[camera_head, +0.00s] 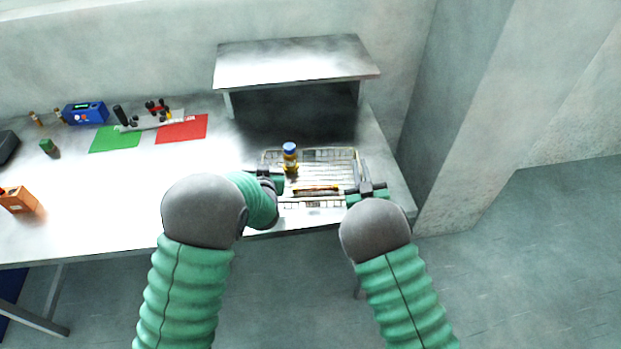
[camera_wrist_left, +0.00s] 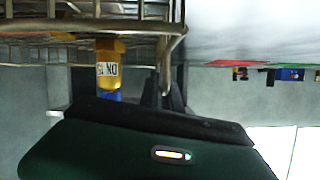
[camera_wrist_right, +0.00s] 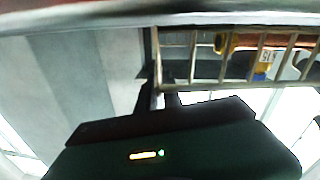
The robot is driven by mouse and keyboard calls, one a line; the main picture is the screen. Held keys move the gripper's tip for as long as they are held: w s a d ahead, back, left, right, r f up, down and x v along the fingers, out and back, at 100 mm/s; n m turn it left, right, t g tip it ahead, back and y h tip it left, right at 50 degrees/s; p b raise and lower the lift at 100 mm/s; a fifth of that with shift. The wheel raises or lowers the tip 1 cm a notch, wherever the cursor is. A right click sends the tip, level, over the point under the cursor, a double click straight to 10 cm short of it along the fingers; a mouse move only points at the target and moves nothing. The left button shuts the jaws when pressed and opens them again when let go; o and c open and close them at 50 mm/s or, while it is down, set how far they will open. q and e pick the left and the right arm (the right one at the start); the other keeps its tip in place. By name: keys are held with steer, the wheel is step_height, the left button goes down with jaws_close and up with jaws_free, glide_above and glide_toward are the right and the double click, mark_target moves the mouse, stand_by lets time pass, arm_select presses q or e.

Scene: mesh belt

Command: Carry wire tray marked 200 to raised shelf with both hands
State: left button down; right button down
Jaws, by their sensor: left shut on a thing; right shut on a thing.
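The wire tray (camera_head: 333,155) is at the right front of the table, below the raised shelf (camera_head: 295,62). It holds an amber bottle with a blue cap (camera_head: 290,157) and a long brown-orange item (camera_head: 318,188). My left gripper (camera_head: 272,177) is shut on the tray's left side; the left wrist view shows the tray's wires (camera_wrist_left: 90,27) and the bottle (camera_wrist_left: 109,68) close by. My right gripper (camera_head: 367,187) is shut on the tray's right side, with the wire wall (camera_wrist_right: 205,62) between its fingers. No 200 mark is readable. I cannot tell whether the tray touches the table.
On the table (camera_head: 110,195) to the left lie a green mat (camera_head: 116,139), a red mat (camera_head: 182,129), a blue device (camera_head: 86,113), a rack of dark tools (camera_head: 150,120) and an orange block (camera_head: 18,200). The shelf top is bare. A wall pillar (camera_head: 460,110) stands at the right.

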arm_select(q)
steer(key=shift+w+a+r, duration=0.1)
steer(key=shift+a+r, duration=0.15)
arm_select(e)
steer(key=shift+s+f, duration=0.1)
steer(key=shift+f, duration=0.1)
